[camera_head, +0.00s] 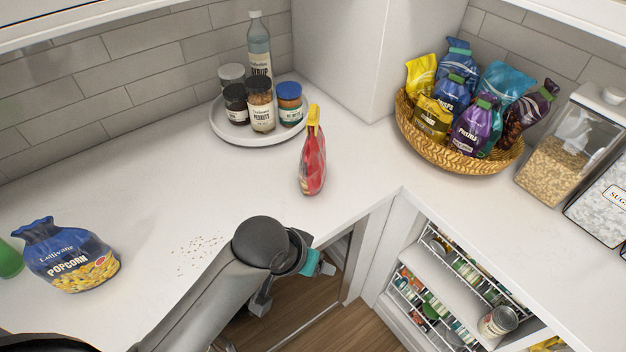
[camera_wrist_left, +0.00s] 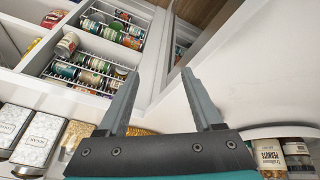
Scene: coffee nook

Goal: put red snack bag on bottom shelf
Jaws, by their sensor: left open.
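The red snack bag (camera_head: 312,170) stands upright on the white counter near the inner corner, with a yellow clip on top. I cannot make it out in the left wrist view. My left gripper (camera_head: 328,268) is over the counter's front edge, nearer me than the bag and apart from it; its fingers are barely visible there. In the left wrist view the gripper (camera_wrist_left: 160,76) is open and empty. The open shelving unit (camera_head: 432,262) is below the right counter, with wire racks of jars and cans. Its lowest level is not clearly visible.
A round tray (camera_head: 225,131) with jars and a bottle (camera_head: 259,48) stands behind the bag. A wicker basket (camera_head: 440,155) of snack bags and a cereal container (camera_head: 570,145) are at right. A blue popcorn bag (camera_head: 70,255) is at left. A can (camera_head: 498,320) stands in the unit.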

